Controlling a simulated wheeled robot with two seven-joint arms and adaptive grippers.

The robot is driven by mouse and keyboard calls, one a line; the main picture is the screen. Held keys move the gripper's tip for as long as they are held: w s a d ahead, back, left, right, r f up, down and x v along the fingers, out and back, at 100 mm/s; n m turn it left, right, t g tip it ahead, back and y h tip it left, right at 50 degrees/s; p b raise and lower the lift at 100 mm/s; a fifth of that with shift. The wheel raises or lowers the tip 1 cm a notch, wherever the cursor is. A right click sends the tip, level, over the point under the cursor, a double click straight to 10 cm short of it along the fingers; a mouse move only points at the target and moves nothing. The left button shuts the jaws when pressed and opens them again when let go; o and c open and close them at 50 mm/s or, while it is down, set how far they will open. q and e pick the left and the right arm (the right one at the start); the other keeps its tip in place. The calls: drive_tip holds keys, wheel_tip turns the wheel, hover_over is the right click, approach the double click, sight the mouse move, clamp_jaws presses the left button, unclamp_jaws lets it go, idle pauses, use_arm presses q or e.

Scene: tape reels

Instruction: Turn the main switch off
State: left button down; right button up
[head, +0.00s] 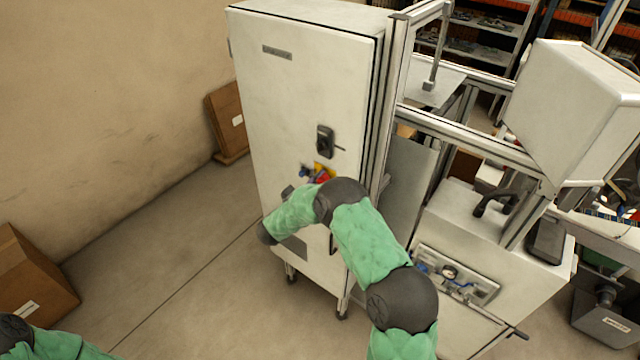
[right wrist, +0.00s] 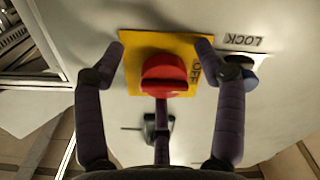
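The main switch is a red knob (right wrist: 164,75) on a yellow plate (right wrist: 132,58) on the face of a pale cabinet (head: 285,95). The word OFF shows beside the knob in the right wrist view. In the head view the red knob (head: 326,177) shows just above my right arm, partly hidden. My right gripper (right wrist: 162,45) is open, with dark fingers spread on both sides of the knob and one more finger below it in the picture. I cannot tell whether any finger touches the knob. My left gripper is outside the head view; only part of my left arm shows.
A blue part (right wrist: 243,72) with a LOCK label sits beside the yellow plate. A black handle (head: 325,141) is higher on the cabinet door. An aluminium-framed machine (head: 470,130) stands right of the cabinet. Cardboard boxes (head: 30,280) lie left. The floor between is clear.

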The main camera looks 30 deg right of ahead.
drive_tip(key=shift+a+r, duration=0.25)
drive_tip(key=shift+r, duration=0.05)
drive_tip(key=v, duration=1.1)
drive_tip(key=shift+a, duration=0.35)
drive_tip(key=shift+s+f, duration=0.1)
drive_tip(key=shift+f, duration=0.05)
wheel_tip(320, 180, down, 17)
drive_tip(key=w+a+n+t+y+b, duration=0.2)
drive_tip(key=n+t+y+b, duration=0.1)
drive_tip(key=y+b, duration=0.3)
drive_tip(key=s+a+f+g+y+b, duration=0.1)
drive_tip(key=s+a+f+y+b, duration=0.15)
drive_tip(key=f, duration=0.45)
drive_tip(key=s+a+f+y+b, duration=0.2)
drive_tip(key=a+f+y+b, duration=0.15)
drive_tip(key=f, duration=0.35)
drive_tip(key=s+a+f+g+y+b, duration=0.2)
drive_tip(key=s+f, duration=0.3)
drive_tip(key=s, duration=0.4)
drive_tip(key=s+a+f+g+y+b, duration=0.3)
drive_tip(key=s+a+f, duration=0.1)
drive_tip(key=s, duration=0.5)
drive_tip(key=s+a+f+n+g+y+b, duration=0.1)
drive_tip(key=s+a+f+g+y+b, duration=0.1)
drive_tip(key=s+f, duration=0.4)
drive_tip(key=s+a+g+y, duration=0.1)
drive_tip(key=s, duration=0.2)
drive_tip(key=shift+a+g, duration=0.3)
drive_tip(key=shift+a, duration=0.05)
